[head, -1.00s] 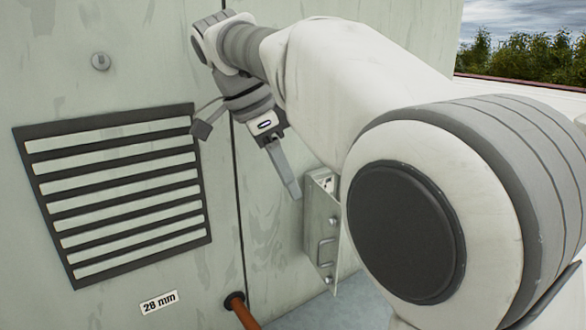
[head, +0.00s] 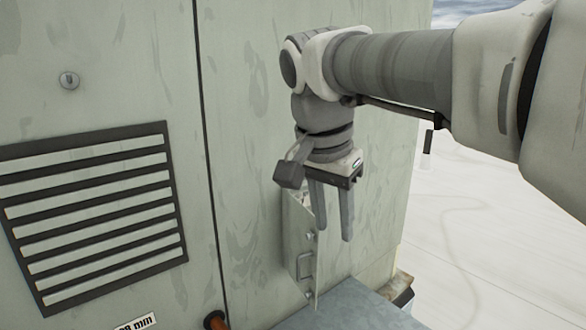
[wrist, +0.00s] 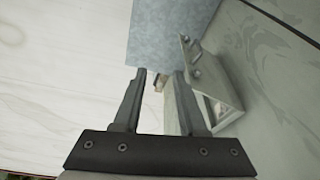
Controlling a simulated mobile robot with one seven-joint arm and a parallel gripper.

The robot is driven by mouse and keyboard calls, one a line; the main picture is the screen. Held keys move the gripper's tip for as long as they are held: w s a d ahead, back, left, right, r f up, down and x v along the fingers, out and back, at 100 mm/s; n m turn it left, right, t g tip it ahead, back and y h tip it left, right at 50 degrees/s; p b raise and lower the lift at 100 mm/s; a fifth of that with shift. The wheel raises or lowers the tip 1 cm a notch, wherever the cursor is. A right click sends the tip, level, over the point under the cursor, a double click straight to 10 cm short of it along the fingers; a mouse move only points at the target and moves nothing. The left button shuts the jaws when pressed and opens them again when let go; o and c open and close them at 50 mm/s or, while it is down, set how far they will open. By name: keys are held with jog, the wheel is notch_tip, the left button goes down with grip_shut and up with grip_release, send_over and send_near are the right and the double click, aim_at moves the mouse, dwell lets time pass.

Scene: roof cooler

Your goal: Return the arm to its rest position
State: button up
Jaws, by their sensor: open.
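My gripper (head: 333,222) hangs from my arm in the head view with its fingers pointing down. The two fingers are apart, with nothing between them. It is in front of the cooler's grey-green wall, partly in front of a small open metal box with a handle (head: 304,245). In the wrist view my gripper (wrist: 162,75) also shows open and empty, and the metal box (wrist: 210,85) is to the right of the fingers.
A louvred vent (head: 95,210) and a round knob (head: 69,80) are on the wall at left. A blue-grey ledge (head: 350,308) lies below the gripper, also in the wrist view (wrist: 165,35). Pale open roof (head: 490,240) lies at right.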

jog(key=s+d+f+n+t+y, duration=0.1)
jog(key=s+d+f+n+t, duration=0.2)
jog(key=s+d+f+n, duration=0.4)
jog(key=s+d+f, duration=0.1)
jog(key=s+f, duration=0.4)
jog(key=s, duration=0.1)
jog(key=shift+s+d+n+y, duration=0.15)
jog(key=shift+n+y, duration=0.25)
jog(key=shift+f, duration=0.1)
dwell(0.9)
